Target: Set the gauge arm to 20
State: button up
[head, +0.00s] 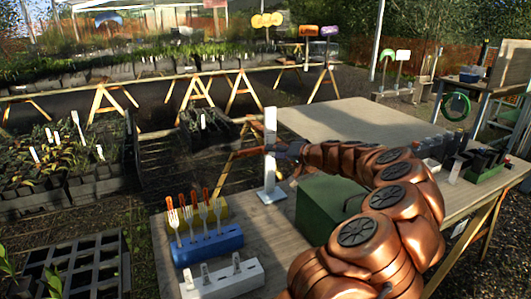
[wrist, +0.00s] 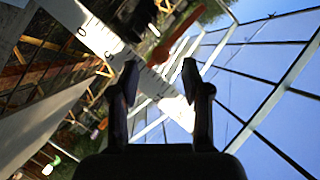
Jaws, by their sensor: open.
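The gauge is an upright white post (head: 270,140) on a white foot on the table. In the wrist view its white scale (wrist: 95,38) runs diagonally, with a 0 near the upper left and further marks partly hidden by my fingers. The orange-red gauge arm (wrist: 178,36) crosses beside the scale, its lower end near the gap between my fingertips; I cannot read its setting. In the head view the arm (head: 248,153) sticks out left of the post. My gripper (head: 286,150) is right beside the post, its dark fingers (wrist: 160,78) open with nothing clearly held.
A green box (head: 325,207) stands below my arm, right of the gauge foot. A blue block (head: 207,245) with several forks and a white block (head: 222,278) stand at the front left. Dark pots and a green tray (head: 484,172) are at the right. The grey board (head: 350,122) behind is clear.

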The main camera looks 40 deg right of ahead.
jog(key=shift+x, duration=2.4)
jog(key=shift+a, duration=0.1)
jog(key=shift+c, duration=0.2)
grip_shut()
